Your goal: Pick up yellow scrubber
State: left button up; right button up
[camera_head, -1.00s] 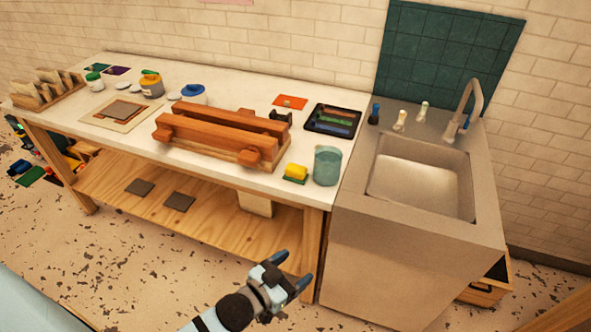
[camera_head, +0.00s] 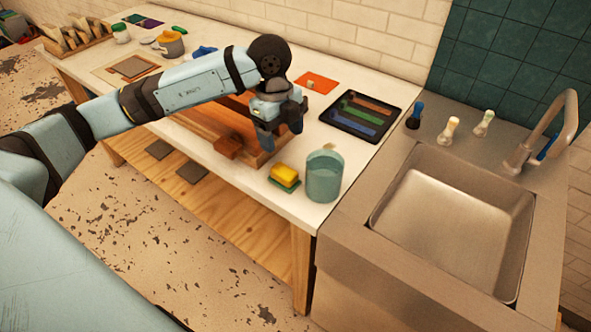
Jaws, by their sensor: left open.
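The yellow scrubber (camera_head: 284,174) lies on the white tabletop near its front edge, with a green layer beneath it. My left gripper (camera_head: 283,135) is open and points downward above the table. It is a little behind the scrubber and apart from it, with nothing seen between its fingers. My left arm reaches in from the left and hides much of the wooden press. My right gripper is not in view.
A teal cup (camera_head: 324,178) stands just right of the scrubber. The wooden press (camera_head: 228,146) is to its left. A black tray (camera_head: 361,116) with coloured bars lies behind. The steel sink (camera_head: 450,220) adjoins the table at right.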

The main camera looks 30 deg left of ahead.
pick_arm(q)
jog(key=w+a+n+y, duration=0.1)
jog(key=a, duration=0.1)
send_over(279, 167)
jog(key=a, duration=0.1)
jog(key=shift+y, duration=0.3)
notch_tip(279, 167, down, 6)
jog(key=shift+f, duration=0.1)
jog(key=shift+d+f+p, duration=0.15)
jog(key=shift+f, duration=0.9)
jog(key=shift+d+f+p, duration=0.15)
jog(key=shift+d+f, duration=0.05)
jog(key=shift+f, duration=0.85)
jog(key=shift+d+f+p, duration=0.15)
jog(key=shift+f, duration=0.9)
jog(key=c, duration=1)
